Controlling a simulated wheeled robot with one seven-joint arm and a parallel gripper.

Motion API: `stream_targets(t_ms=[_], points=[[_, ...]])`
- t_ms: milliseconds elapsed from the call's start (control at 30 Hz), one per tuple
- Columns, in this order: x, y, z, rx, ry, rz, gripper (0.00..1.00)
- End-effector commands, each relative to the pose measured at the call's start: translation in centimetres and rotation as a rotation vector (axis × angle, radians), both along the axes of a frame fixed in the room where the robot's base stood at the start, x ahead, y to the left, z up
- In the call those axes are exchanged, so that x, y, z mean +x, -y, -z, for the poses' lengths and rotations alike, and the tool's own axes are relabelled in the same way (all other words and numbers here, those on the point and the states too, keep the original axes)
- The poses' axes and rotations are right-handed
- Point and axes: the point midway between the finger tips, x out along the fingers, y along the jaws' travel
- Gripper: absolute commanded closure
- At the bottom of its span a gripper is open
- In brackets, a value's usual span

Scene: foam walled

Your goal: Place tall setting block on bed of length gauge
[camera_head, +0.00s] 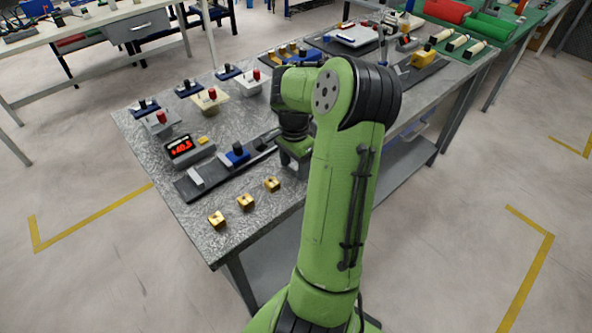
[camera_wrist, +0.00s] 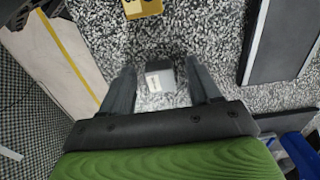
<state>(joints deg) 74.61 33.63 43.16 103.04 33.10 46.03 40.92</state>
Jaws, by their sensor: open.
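A small grey block with a pale labelled face (camera_wrist: 160,80) stands on the speckled table top in the wrist view; I take it to be the tall setting block. My gripper (camera_wrist: 160,72) is open, with one finger on each side of this block and a visible gap on both sides. The length gauge's dark bed (camera_head: 217,178) lies on the table left of my arm, with a silver stop (camera_head: 195,177) and a blue carriage (camera_head: 237,154). A red-digit display (camera_head: 181,148) stands beside it.
Several brass blocks, one here (camera_head: 245,201), line the table's front edge. Fixtures with red knobs (camera_head: 212,97) stand behind the gauge.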

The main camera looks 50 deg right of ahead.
Motion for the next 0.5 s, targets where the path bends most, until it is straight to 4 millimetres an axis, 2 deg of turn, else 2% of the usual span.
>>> stream_targets(t_ms=[67, 400, 467, 500], points=[[0.00, 0.01, -0.09, 0.000, 0.000, 0.000, 0.40], [0.01, 0.01, -0.12, 0.000, 0.000, 0.000, 0.92], [0.01, 0.00, -0.12, 0.000, 0.000, 0.000, 1.00], [0.02, 0.01, -0.14, 0.000, 0.001, 0.000, 1.00]])
